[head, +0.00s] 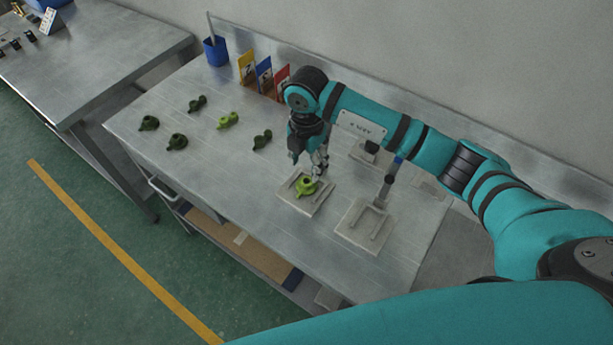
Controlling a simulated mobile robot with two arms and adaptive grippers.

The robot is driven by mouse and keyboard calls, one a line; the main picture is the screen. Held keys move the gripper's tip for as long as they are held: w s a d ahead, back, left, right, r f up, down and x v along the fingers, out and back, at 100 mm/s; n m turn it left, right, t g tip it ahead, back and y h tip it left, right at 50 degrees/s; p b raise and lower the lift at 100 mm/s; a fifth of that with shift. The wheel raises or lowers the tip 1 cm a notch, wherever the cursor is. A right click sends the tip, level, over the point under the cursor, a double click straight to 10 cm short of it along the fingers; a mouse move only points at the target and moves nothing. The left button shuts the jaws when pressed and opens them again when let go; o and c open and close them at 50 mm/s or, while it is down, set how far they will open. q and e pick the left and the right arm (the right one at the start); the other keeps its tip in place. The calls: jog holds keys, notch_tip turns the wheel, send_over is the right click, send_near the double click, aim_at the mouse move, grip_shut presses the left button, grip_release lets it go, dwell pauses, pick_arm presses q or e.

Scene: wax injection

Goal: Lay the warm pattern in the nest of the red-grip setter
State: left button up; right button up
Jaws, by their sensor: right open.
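A bright yellow-green pattern (306,186) lies on a pale setter (309,208), seemingly within its raised bars; I cannot tell how fully it is seated. My right gripper (313,174) is open just above and behind this pattern, its fingers pointing down. The gripper hides the back of this setter, so its grip colour cannot be told. A second pale setter (351,238) stands to the right, with an upright post and blue at its top (398,161). A third setter (358,155) with a dark grip is farther back, partly covered by my arm. My left gripper is out of view.
Several patterns lie on the left of the metal table (215,165): dark green ones (149,123) and a lighter green one (228,120). Yellow, blue and red cards (264,76) and a blue cup (215,51) stand at the back edge. The front-left tabletop is clear.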

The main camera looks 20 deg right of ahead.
aim_at(306, 181)
notch_tip(306, 181, up, 6)
jog(key=shift+f+b, duration=0.15)
jog(key=shift+b, duration=0.45)
dwell(0.8)
